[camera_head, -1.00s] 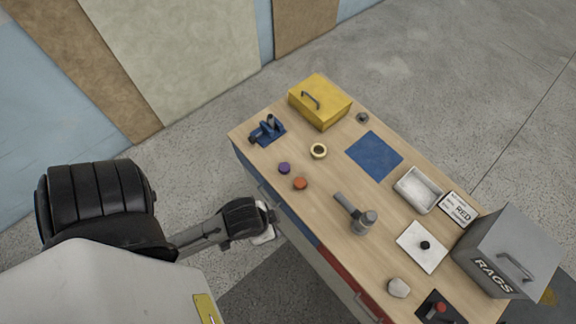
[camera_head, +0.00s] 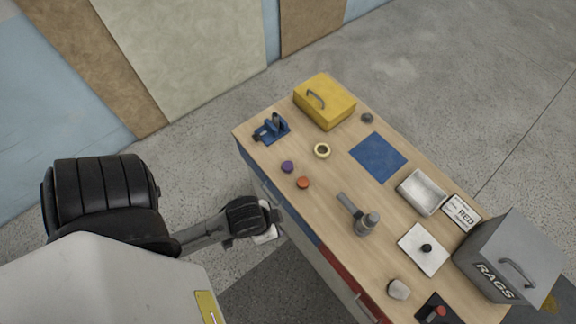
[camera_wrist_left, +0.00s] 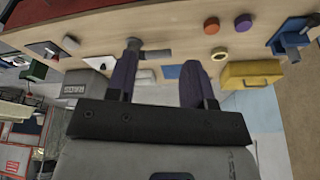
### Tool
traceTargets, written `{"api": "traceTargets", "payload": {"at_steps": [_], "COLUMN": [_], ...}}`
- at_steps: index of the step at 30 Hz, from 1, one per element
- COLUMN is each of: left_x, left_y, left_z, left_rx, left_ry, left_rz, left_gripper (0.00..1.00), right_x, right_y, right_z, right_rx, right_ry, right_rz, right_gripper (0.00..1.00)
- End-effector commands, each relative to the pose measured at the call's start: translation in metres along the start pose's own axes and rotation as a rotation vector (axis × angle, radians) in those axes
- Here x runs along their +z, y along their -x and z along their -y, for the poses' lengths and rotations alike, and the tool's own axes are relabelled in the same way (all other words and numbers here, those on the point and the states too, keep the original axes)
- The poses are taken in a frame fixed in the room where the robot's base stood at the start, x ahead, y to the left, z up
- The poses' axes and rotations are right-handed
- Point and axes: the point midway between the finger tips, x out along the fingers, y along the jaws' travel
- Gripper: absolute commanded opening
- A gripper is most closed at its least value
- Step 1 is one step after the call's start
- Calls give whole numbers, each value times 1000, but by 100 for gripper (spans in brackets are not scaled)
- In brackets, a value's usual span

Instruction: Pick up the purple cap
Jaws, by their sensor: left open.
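The purple cap (camera_head: 287,167) is a small round piece on the wooden table, near its front left edge, just behind an orange cap (camera_head: 303,182). In the left wrist view the purple cap (camera_wrist_left: 243,22) is at the upper right, beyond the fingers, with the orange cap (camera_wrist_left: 211,26) to its left. My left gripper (camera_wrist_left: 158,80) is open and empty, its two dark fingers spread apart. In the head view my left gripper (camera_head: 268,219) is beside the table's front edge, apart from both caps. My right gripper is in neither view.
The table (camera_head: 330,205) also holds a yellow box (camera_head: 325,105), a blue vise (camera_head: 271,128), a tape ring (camera_head: 322,151), a blue mat (camera_head: 378,157), a grey tool (camera_head: 366,222), a tray (camera_head: 422,193) and a RAGS bin (camera_head: 508,257). Bare wood surrounds the caps.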

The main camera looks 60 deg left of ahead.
Motion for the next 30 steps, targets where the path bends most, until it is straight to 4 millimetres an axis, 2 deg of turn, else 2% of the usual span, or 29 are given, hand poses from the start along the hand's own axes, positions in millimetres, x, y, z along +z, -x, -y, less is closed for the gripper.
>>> {"api": "traceTargets", "payload": {"at_steps": [5,15,23,26,29,30], "left_x": [0,1,-3,-20,-56,-74], "left_y": [0,0,-2,-9,-17,-19], "left_z": [0,3,2,5,16,22], "left_rx": [0,-7,-6,-13,-41,-60], "left_ry": [-1,-9,-6,-6,-20,-32], "left_rz": [0,1,-7,-53,-147,-194], "left_gripper": [49,81,81,81,81,81], "right_x": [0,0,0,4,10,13], "right_y": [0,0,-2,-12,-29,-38], "right_z": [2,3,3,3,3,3], "right_rx": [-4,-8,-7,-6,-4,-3], "right_ry": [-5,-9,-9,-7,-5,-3], "right_rz": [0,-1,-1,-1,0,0], "right_gripper": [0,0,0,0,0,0]}}
